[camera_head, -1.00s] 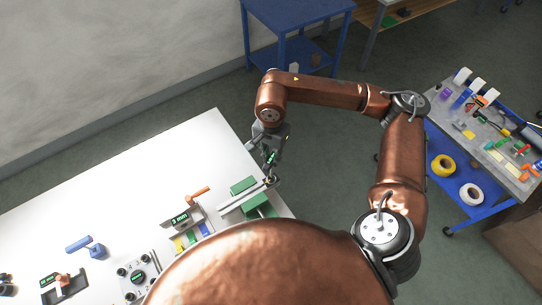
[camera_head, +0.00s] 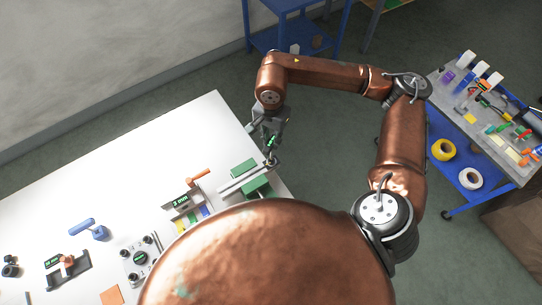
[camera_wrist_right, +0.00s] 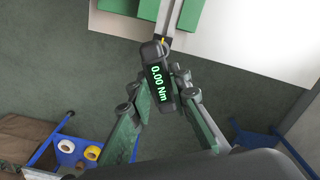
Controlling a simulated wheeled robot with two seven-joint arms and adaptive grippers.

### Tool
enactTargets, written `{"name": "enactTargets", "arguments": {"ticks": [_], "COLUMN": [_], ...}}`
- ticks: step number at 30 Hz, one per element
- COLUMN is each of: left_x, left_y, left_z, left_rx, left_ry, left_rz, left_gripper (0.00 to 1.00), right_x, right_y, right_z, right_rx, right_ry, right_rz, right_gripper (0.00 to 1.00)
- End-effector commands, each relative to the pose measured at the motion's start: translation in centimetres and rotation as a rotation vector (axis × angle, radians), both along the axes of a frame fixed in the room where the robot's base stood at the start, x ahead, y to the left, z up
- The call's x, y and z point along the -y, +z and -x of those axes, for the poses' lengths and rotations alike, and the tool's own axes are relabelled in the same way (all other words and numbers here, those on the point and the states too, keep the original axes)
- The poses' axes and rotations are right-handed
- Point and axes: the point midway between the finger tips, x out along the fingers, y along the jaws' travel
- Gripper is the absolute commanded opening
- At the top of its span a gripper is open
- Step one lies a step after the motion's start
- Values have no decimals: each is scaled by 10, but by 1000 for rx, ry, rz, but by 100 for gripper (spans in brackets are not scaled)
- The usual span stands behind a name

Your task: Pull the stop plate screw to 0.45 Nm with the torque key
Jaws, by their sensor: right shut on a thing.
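The torque key (camera_wrist_right: 159,80) is a dark handle whose green display reads 0.00 Nm in the right wrist view. My right gripper (camera_wrist_right: 162,92) is shut on it, with a finger on each side. In the head view the right gripper (camera_head: 271,140) is above the far right end of a fixture with a grey rail (camera_head: 236,184) and green blocks (camera_head: 256,187). The key's far end points at this grey part, near a small yellow mark (camera_wrist_right: 163,41). I cannot make out the stop plate screw or whether the key touches it. My left gripper is not in view.
On the white table (camera_head: 110,165) are a 3 mm display unit (camera_head: 181,201) with an orange handle, a blue tool (camera_head: 82,226) and a knobbed plate (camera_head: 141,257). A cluttered cart (camera_head: 483,130) stands right. The table's far left is bare.

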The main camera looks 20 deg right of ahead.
Motion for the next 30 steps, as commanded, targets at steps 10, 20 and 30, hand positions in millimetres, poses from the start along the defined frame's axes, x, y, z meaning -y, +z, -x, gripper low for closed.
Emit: {"name": "enactTargets", "arguments": {"ticks": [10,20,30], "left_x": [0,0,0], "left_y": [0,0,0], "left_z": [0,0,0], "left_rx": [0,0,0], "left_ry": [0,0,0], "left_rz": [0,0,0], "left_gripper": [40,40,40], "right_x": [0,0,0], "right_y": [-5,-10,-15], "right_z": [0,0,0], "right_rx": [0,-1,-1], "right_ry": [0,0,0], "right_rz": [0,1,0], "right_gripper": [0,0,0]}}
